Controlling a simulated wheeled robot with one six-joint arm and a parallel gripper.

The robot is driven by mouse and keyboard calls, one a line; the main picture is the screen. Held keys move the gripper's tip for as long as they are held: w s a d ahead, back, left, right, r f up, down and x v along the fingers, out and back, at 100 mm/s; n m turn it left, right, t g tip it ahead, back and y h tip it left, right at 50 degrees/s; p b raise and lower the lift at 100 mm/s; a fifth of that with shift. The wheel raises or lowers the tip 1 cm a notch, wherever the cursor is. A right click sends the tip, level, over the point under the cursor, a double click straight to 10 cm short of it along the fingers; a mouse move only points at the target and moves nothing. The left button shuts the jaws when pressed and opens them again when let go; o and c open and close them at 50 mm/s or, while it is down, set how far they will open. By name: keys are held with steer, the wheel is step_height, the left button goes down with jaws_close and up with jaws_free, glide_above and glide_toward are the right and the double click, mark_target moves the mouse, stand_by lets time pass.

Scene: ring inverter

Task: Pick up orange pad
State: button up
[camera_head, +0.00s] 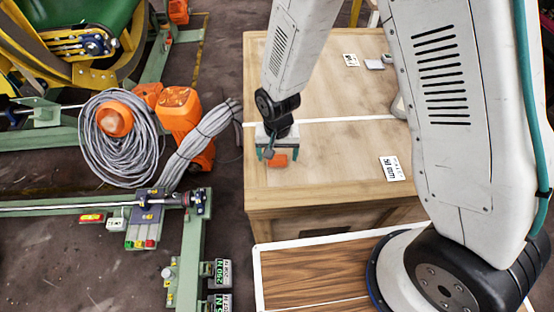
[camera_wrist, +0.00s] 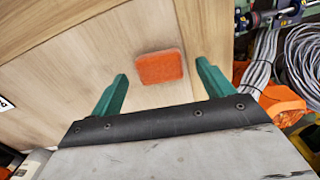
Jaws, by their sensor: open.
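The orange pad (camera_head: 281,160) lies flat on the wooden table near its left front part, just by my gripper in the head view. In the wrist view the orange pad (camera_wrist: 160,67) is a rounded rectangle on bare wood, ahead of and between the lines of the two green fingers. My gripper (camera_wrist: 162,84) is open and empty, its fingers apart on either side. In the head view my gripper (camera_head: 268,153) points down over the table, close to the pad; how far above the wood it is, I cannot tell.
The wooden table (camera_head: 330,185) has a white line across it and a printed label (camera_head: 392,168) to the right. Machinery with coiled grey cable (camera_head: 118,150) and an orange motor (camera_head: 185,120) stands left of the table. The wood around the pad is clear.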

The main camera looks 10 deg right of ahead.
steer(key=shift+f, duration=0.6)
steer(key=c, duration=1.1)
steer(key=shift+o, duration=0.2)
steer(key=shift+r, duration=0.15)
